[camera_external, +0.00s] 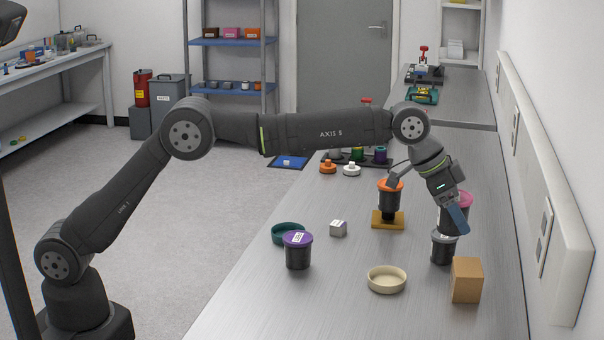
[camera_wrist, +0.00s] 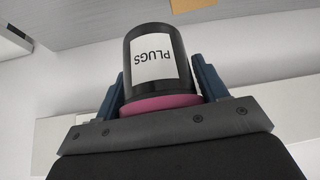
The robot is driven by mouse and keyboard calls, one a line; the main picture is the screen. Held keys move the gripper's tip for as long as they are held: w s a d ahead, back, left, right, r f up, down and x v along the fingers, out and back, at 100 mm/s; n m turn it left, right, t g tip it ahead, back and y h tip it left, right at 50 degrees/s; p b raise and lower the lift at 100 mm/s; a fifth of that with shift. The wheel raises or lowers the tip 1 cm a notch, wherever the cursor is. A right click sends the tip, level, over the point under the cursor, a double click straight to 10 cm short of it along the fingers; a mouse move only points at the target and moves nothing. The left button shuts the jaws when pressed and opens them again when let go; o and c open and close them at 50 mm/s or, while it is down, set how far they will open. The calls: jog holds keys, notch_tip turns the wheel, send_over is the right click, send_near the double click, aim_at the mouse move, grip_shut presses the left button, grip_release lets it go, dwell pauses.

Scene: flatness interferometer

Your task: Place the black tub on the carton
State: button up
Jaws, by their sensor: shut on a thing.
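My gripper (camera_external: 452,212) is shut on a black tub (camera_external: 449,219) with a pink lid, over the right side of the bench. In the wrist view the same tub (camera_wrist: 157,58) sits between the two blue fingers. It has a white label reading PLUGS, and its pink lid is at the palm side. The carton (camera_external: 466,281), a plain brown box, stands on the bench in front of and slightly right of the tub. A tan patch shows at the top edge of the wrist view; I cannot tell whether it is the carton.
A grey-topped dark tub (camera_external: 443,248) stands just below the held tub, close to the carton. A cream dish (camera_external: 387,280), a purple-lidded tub (camera_external: 298,252), a green dish (camera_external: 286,233), a metal block (camera_external: 338,228) and an orange-lidded tub (camera_external: 389,193) on a wooden stand are nearby.

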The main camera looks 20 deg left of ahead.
jog(key=s+d+f, duration=0.2)
jog(key=s, duration=0.3)
send_over(473, 274)
notch_tip(473, 274, down, 7)
jog(key=shift+w+r, duration=0.1)
jog(key=shift+r, duration=0.1)
jog(key=shift+f, duration=1.95)
jog(key=shift+f, duration=0.1)
jog(key=o, duration=1)
jog(key=shift+f, duration=0.1)
